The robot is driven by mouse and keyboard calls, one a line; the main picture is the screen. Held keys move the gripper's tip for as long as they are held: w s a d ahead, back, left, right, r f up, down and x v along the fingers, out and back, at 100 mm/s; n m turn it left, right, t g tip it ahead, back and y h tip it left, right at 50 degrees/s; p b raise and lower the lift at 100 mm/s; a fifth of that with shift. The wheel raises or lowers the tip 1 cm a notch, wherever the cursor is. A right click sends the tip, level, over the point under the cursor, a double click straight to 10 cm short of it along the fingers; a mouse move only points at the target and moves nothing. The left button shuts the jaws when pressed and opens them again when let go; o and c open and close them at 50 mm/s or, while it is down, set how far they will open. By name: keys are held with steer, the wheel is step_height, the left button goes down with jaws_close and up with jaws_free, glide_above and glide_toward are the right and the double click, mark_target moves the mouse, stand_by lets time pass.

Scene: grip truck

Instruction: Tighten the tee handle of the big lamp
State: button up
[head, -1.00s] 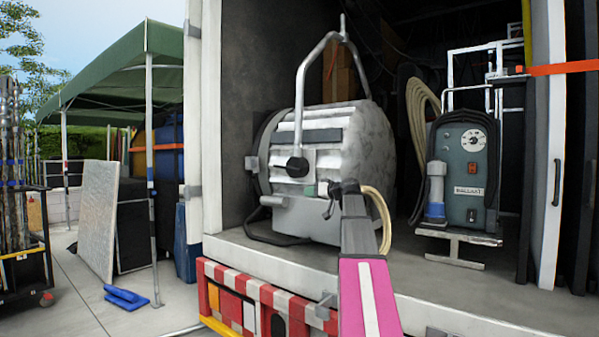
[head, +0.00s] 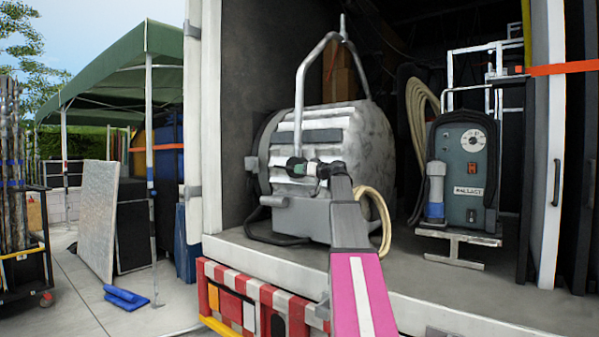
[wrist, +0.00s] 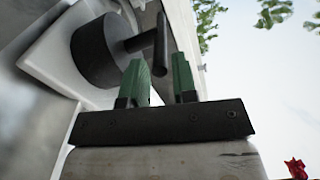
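The big lamp (head: 352,140) stands on the truck bed, a grey ribbed housing with a tall yoke. In the wrist view its tee handle (wrist: 161,45) is a dark crossbar on a short stem from a round black hub (wrist: 100,52). My gripper (wrist: 163,75) has two green fingers, spread apart with a gap between them. In the head view my gripper (head: 303,168) is at the lamp's side and covers much of the hub and handle.
A ballast unit (head: 465,165) stands on the bed to the right of the lamp. A coiled cable (head: 418,115) hangs behind it. The red and white tail board (head: 262,300) runs along the truck's edge. A green canopy (head: 120,65) stands at left.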

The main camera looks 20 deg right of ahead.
steer(key=shift+w+a, duration=0.35)
steer(key=shift+w, duration=0.15)
jaws_close()
